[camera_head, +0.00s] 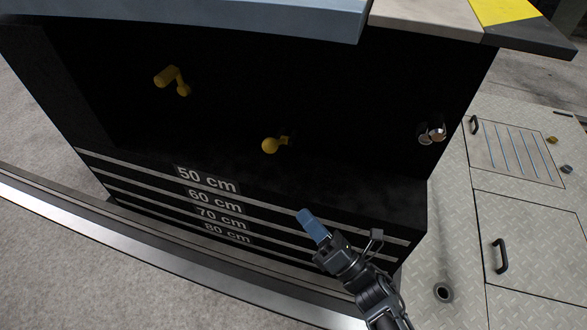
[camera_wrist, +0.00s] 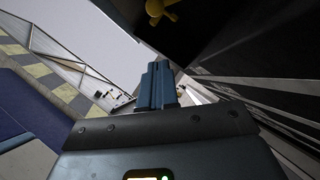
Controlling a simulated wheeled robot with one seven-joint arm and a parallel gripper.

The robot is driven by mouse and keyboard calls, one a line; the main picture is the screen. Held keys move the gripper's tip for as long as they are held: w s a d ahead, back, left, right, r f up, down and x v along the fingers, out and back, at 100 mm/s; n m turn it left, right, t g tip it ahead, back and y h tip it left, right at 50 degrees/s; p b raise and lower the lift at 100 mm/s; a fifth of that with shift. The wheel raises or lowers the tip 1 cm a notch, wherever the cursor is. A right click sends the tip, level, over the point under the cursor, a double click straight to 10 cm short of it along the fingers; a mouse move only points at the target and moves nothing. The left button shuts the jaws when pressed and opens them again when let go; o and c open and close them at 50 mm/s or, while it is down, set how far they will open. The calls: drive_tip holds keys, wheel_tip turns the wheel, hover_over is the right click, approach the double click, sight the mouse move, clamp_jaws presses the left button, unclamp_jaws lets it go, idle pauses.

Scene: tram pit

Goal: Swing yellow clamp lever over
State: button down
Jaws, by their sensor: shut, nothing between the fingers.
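Two yellow fittings sit on the dark face of the black housing. One is a crank-shaped yellow handle (camera_head: 172,80) at the upper left. The other is a yellow lever (camera_head: 272,145) with a round knob end, near the middle. I cannot tell for sure which is the clamp lever. My gripper (camera_head: 305,216) is below and right of the knobbed lever, apart from both, its blue fingers shut and empty. In the wrist view the shut fingers (camera_wrist: 157,72) point up the picture, and a yellow fitting (camera_wrist: 160,10) shows at the top edge, cut off; which one is unclear.
The black housing (camera_head: 330,190) has a lower ledge with striped depth marks from 50 to 80 cm. A blue-grey panel (camera_head: 190,18) overhangs the top. A round metal fitting (camera_head: 432,133) is at the right. Floor plates with handles (camera_head: 500,255) lie to the right.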

sight(277, 143)
drive_tip(key=w+d+r+b+x, duration=0.1)
drive_tip(key=d+b+x, duration=0.1)
drive_tip(key=x, duration=1)
drive_tip(key=shift+w+a+r, duration=0.15)
drive_tip(key=shift+w+r, duration=0.1)
drive_tip(key=shift+r, duration=0.25)
